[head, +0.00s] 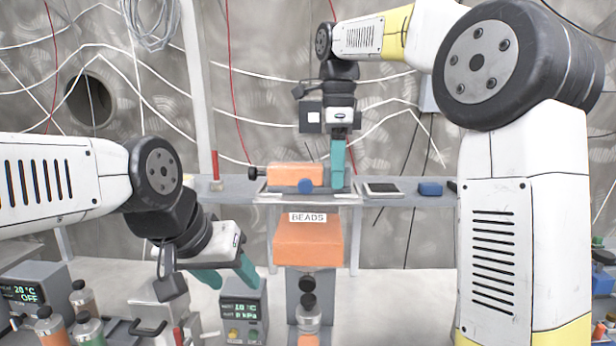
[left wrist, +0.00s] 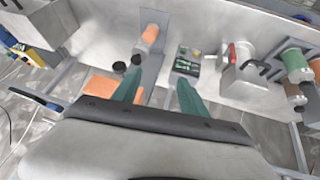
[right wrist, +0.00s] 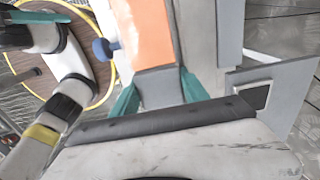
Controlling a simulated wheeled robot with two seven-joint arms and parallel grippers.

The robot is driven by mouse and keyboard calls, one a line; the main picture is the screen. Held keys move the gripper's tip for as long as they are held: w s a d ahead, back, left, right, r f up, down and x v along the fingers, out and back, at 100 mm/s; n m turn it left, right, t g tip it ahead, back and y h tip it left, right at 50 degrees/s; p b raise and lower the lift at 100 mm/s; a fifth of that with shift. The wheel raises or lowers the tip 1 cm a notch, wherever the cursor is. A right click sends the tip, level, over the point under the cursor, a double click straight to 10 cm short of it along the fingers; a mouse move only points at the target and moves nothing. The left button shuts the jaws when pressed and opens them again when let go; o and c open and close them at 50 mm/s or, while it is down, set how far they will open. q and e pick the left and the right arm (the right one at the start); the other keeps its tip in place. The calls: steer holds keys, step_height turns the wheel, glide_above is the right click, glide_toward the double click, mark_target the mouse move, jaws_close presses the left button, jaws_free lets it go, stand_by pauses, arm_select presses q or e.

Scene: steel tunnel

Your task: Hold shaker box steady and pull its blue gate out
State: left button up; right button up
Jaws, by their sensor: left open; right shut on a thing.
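The orange shaker box (head: 288,174) lies on its side on the grey shelf, with a black knob at its left end. The blue gate's round knob (head: 305,186) shows on its near face; the rest of the gate is hidden. My right gripper (head: 338,162) reaches down at the box's right end. In the right wrist view its fingers (right wrist: 158,92) are shut on the box's grey end block, beside the orange body (right wrist: 148,30) and blue knob (right wrist: 103,49). My left gripper (head: 232,274) is open and empty, low in front of the shelf and left of the box.
An orange box labelled BEADS (head: 308,240) stands in front of and below the shelf. A dark-screened tablet (head: 382,188) and a blue block (head: 430,188) lie right of the shaker box. A control box with a display (head: 242,312) and several bottles stand low at left.

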arm_select(q)
steer(key=shift+c, duration=0.3)
steer(key=n+g, duration=0.1)
steer(key=g, duration=0.1)
glide_toward(303, 180)
steer(key=shift+h, duration=0.3)
steer(key=x, duration=0.9)
steer(key=shift+w+a+f, duration=0.1)
steer(key=shift+a+f, duration=0.1)
steer(key=shift+f, duration=0.05)
jaws_close()
stand_by(0.8)
